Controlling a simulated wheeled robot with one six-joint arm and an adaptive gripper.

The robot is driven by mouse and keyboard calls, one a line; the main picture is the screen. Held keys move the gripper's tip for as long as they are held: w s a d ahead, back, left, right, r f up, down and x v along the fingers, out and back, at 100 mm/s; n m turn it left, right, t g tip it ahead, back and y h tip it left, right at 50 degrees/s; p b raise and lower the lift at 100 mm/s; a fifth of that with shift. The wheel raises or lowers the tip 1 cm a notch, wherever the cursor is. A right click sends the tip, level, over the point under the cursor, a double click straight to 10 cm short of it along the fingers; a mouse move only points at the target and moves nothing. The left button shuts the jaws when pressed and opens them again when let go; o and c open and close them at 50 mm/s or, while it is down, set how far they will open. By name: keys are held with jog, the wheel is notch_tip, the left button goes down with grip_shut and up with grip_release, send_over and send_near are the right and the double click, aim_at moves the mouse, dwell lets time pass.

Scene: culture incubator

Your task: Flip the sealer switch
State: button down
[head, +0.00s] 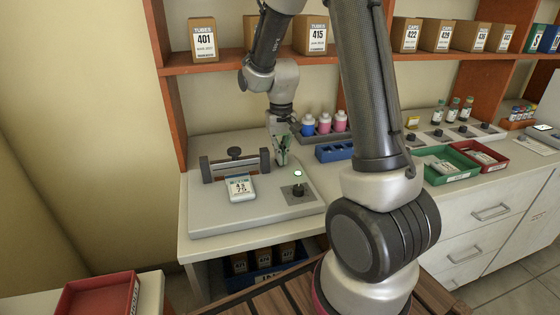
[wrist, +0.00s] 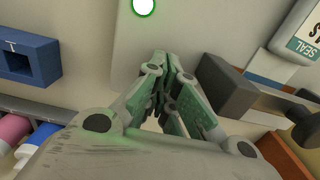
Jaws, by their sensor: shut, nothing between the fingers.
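A round green lamp (head: 298,173) glows just behind the switch. My gripper (head: 283,158) is shut and empty, pointing down over the sealer's back right part, behind the lamp and apart from the switch. In the wrist view my gripper (wrist: 168,92) is over the sealer's pale top; the lamp (wrist: 143,6) shows at the top edge, and the switch is out of view.
A blue rack (head: 335,151) and several capped bottles (head: 323,124) stand right of my gripper. The clamp bar is close on its left. A green tray (head: 447,165) and a red tray (head: 478,156) lie farther right. Boxes stand on the shelf (head: 225,62) above.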

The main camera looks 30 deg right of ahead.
jog(key=shift+f, duration=0.3)
jog(key=shift+r, duration=3.5)
jog(key=shift+s+f+n, duration=0.1)
jog(key=shift+s+n, duration=0.2)
jog(key=s+r+t, duration=0.1)
jog(key=s+r, duration=0.3)
jog(key=s, duration=0.3)
jog(key=s+r+n+t, duration=0.1)
jog(key=s+r, duration=0.3)
jog(key=s, duration=0.3)
jog(key=s+d+r+t, duration=0.1)
jog(key=s+r+t, duration=0.1)
jog(key=s+r, duration=0.3)
jog(key=s, duration=0.3)
jog(key=shift+n, duration=0.4)
